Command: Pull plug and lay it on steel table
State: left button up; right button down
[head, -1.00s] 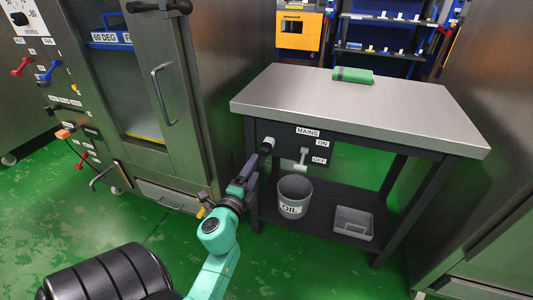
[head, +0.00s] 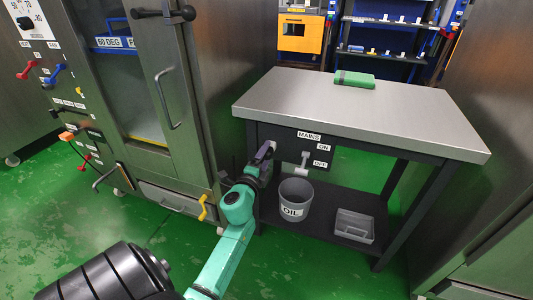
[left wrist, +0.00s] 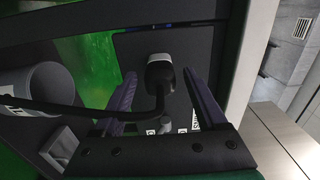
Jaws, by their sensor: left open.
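The plug (left wrist: 160,76) is a dark, rounded body with a pale collar, set against the dark panel under the steel table (head: 400,112). A black cable runs from it across the left wrist view. My left gripper (head: 262,157) is open, with its purple fingers on either side of the plug; the left wrist view shows the fingers (left wrist: 160,90) with visible gaps to it. In the head view the gripper hides most of the plug. The tabletop is largely bare. My right gripper is not in view.
The MAINS switch lever (head: 304,160) is just right of the gripper. An OIL bucket (head: 296,199) and grey bin (head: 355,226) stand on the lower shelf. A steel cabinet (head: 178,110) stands left.

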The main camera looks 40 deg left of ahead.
aim_at(265, 157)
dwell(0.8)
pick_arm(q)
grip_shut()
jog(key=shift+s, duration=0.15)
jog(key=shift+v, duration=2.9)
jog(key=b+v, duration=0.1)
jog(key=v, duration=0.3)
